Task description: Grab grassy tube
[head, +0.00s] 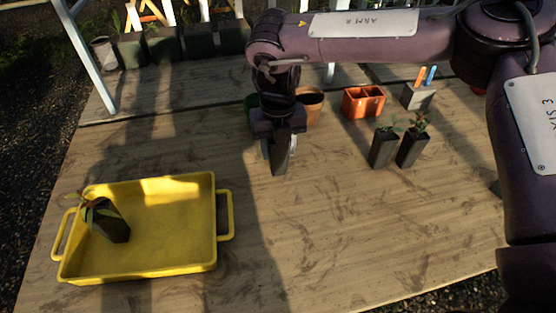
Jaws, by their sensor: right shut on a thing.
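My right gripper (279,146) points down over the middle of the table and is shut on a dark tube (279,163). The tube hangs upright below the gripper; its top and any plant in it are hidden by the gripper. I cannot tell whether its base touches the table. Two dark square tubes with small leafy plants, a left one (382,150) and a right one (411,149), stand upright side by side to the right. Another dark tube with leaves (110,222) lies tilted in the left part of the yellow tray (180,267). My left gripper is out of view.
An orange divided container (363,102), a terracotta pot (312,103) and a grey holder with orange and blue sticks (418,96) stand behind. A green pot, partly hidden, is behind the gripper. Several dark pots line the back left. The table's front middle is clear.

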